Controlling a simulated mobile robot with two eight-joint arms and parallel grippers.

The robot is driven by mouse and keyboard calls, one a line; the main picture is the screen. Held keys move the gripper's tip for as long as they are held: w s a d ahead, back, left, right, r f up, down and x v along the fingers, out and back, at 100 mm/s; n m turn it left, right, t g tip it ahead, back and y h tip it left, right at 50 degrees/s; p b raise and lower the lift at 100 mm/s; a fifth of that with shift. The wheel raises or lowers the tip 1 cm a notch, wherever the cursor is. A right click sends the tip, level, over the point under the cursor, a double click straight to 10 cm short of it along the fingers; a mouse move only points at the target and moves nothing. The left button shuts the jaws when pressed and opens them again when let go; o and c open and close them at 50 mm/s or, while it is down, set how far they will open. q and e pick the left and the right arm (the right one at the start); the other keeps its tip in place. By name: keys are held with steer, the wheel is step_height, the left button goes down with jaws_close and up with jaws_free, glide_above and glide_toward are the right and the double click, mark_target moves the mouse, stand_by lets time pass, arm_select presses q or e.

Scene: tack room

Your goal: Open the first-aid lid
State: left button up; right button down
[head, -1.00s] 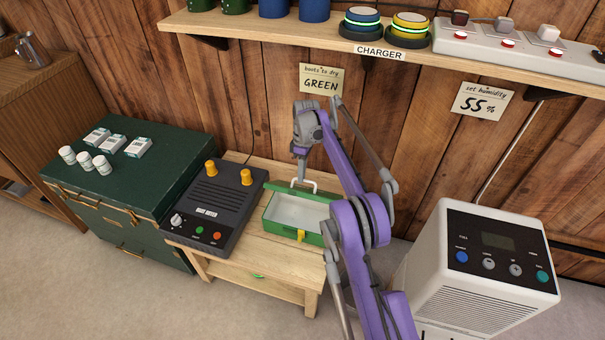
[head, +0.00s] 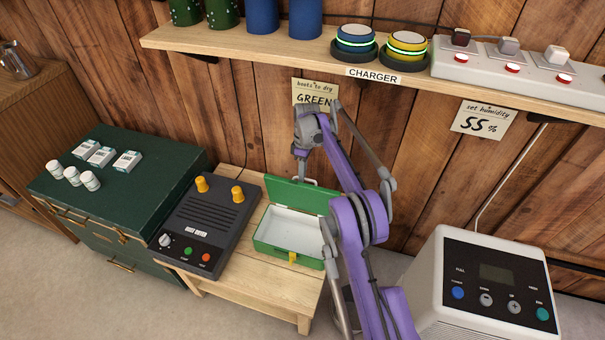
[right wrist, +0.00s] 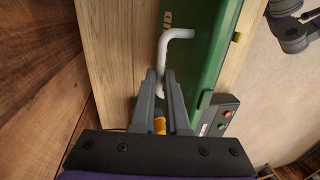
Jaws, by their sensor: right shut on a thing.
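The green first-aid box (head: 268,246) stands on a low wooden table, its white inside showing. Its green lid (head: 285,193) is raised along the back edge, inner face toward me. A yellow latch (head: 292,257) is on the box front. My right gripper (head: 302,177) is behind the lid's top edge, at the white handle (head: 309,182). In the right wrist view, its fingers (right wrist: 160,88) are shut on the white handle (right wrist: 172,36), beside the green lid (right wrist: 202,45). My right arm hides the box's right end. My left gripper is not in view.
The boot dryer (head: 208,225) with two yellow knobs stands left of the box. A green chest (head: 150,165) holds small boxes and jars. A white humidifier (head: 425,290) stands right of my arm. The charger shelf (head: 250,40) and wooden wall are behind.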

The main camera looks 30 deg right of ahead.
steer(key=shift+f, duration=0.1)
stand_by(0.3)
steer(key=c, duration=0.9)
jaws_free()
steer(key=shift+w+d+r+p, duration=0.25)
steer(key=shift+r+p, duration=0.85)
steer(key=shift+r, duration=0.7)
steer(key=shift+w+d+r+p, duration=0.25)
steer(key=shift+r+p, duration=0.8)
steer(key=shift+r, duration=0.75)
steer(key=shift+w+d+r+p, duration=0.25)
steer(key=shift+r+p, duration=0.85)
steer(key=shift+r, duration=0.7)
